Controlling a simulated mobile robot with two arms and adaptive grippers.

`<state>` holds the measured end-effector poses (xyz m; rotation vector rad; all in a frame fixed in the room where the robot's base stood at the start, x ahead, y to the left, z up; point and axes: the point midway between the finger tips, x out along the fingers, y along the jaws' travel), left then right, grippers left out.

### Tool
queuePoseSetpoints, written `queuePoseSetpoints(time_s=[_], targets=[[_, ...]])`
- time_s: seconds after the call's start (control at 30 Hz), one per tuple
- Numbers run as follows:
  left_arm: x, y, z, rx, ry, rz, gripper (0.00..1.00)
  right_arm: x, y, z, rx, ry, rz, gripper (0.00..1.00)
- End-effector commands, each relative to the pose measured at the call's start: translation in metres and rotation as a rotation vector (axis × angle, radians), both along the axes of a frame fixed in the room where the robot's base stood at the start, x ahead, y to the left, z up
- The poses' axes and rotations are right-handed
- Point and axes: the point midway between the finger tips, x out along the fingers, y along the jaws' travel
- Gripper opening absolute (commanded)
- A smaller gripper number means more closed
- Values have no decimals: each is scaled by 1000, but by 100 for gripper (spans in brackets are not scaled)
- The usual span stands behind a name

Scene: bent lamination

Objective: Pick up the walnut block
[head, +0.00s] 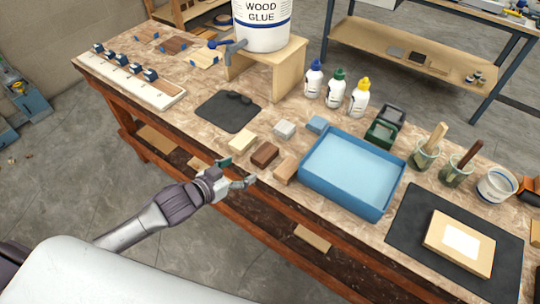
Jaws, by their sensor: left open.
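The walnut block (265,155), a small dark brown block, lies on the workbench near its front edge. Pale, grey, tan and blue blocks lie around it. My left gripper (239,172) is open and empty at the bench's front edge, just left of and nearer than the walnut block. Its two fingers are spread toward the block, and a gap shows between them and it. My right gripper is not in view.
Close to the walnut block are a pale block (242,139), a grey block (284,130) and a tan block (286,168). A blue tray (345,198) stands to the right, a dark mat (222,112) behind left. Glue bottles (335,88) stand farther back.

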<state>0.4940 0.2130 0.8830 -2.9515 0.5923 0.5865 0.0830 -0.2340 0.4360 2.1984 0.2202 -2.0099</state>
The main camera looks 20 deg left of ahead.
Motion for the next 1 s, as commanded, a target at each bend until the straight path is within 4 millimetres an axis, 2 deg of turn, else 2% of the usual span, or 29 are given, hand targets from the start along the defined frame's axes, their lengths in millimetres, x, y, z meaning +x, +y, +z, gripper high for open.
queuePoseSetpoints(time_s=[0.1, 0.3, 0.5, 0.7, 0.8, 1.0], targets=[[24, -9, -7, -2, -4, 2, 81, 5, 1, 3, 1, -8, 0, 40], [50, -21, -20, 0, -2, 1, 81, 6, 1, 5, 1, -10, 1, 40], [61, -25, -24, 2, -2, 0, 81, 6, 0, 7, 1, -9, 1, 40], [90, -37, -24, 2, -3, 1, 81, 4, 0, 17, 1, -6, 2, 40], [99, -41, -33, 2, -2, 1, 81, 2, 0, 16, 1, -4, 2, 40], [104, -44, -36, 3, -1, 0, 81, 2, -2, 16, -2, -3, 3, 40]])
